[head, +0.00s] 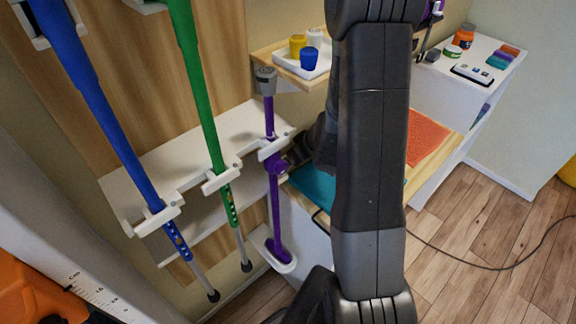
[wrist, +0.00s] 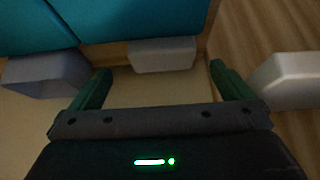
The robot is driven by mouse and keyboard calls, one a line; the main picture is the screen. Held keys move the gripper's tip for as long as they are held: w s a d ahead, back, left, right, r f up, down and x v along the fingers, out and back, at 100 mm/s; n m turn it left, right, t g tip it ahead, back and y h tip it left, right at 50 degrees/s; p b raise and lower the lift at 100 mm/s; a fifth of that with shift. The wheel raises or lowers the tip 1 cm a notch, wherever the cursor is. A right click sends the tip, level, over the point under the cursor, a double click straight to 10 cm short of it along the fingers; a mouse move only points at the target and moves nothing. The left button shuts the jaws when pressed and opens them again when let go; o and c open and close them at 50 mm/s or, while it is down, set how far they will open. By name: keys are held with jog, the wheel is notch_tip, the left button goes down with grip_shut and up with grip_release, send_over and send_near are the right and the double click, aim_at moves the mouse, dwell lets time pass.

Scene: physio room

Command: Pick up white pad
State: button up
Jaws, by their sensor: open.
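In the wrist view my gripper (wrist: 159,72) is open, with its two green fingers apart and nothing held between them. A pale block (wrist: 162,55), which may be the white pad, lies just beyond the fingertips, roughly centred between them. It seems apart from both fingers. Two similar pale blocks show, one at the left (wrist: 42,75) beyond the left finger and one at the right (wrist: 288,80) outside the right finger. I cannot tell for sure which is the pad. In the head view my arm hides the gripper, and no white pad can be made out.
Teal cushions (wrist: 130,18) fill the top of the wrist view. In the head view, blue (head: 95,100), green (head: 200,90) and purple (head: 272,185) crutches stand at the left. A tray (head: 318,72) holds small cups. A white counter (head: 440,85) stands right; wooden floor (head: 490,225) is open.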

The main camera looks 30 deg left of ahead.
jog(key=b+x, duration=0.2)
jog(key=x, duration=0.3)
jog(key=shift+s+a+r, duration=0.1)
jog(key=shift+a+r, duration=0.05)
jog(key=c, duration=1)
jog(key=shift+r, duration=0.1)
jog(key=shift+d+r+p, duration=0.25)
jog(key=shift+r+p, duration=0.15)
jog(key=shift+r, duration=0.1)
notch_tip(320, 180, up, 6)
jog(key=p, duration=0.4)
jog(key=shift+r+p, duration=0.2)
jog(key=shift+p, duration=0.1)
jog(key=s+d, duration=0.2)
jog(key=d, duration=0.4)
jog(key=s+d, duration=0.1)
jog(key=d, duration=0.5)
jog(key=s+d+b, duration=0.1)
jog(key=s+d, duration=0.1)
jog(key=d, duration=0.4)
jog(key=shift+s+d+f, duration=0.25)
jog(key=shift+s+d, duration=0.05)
jog(key=shift+d, duration=0.1)
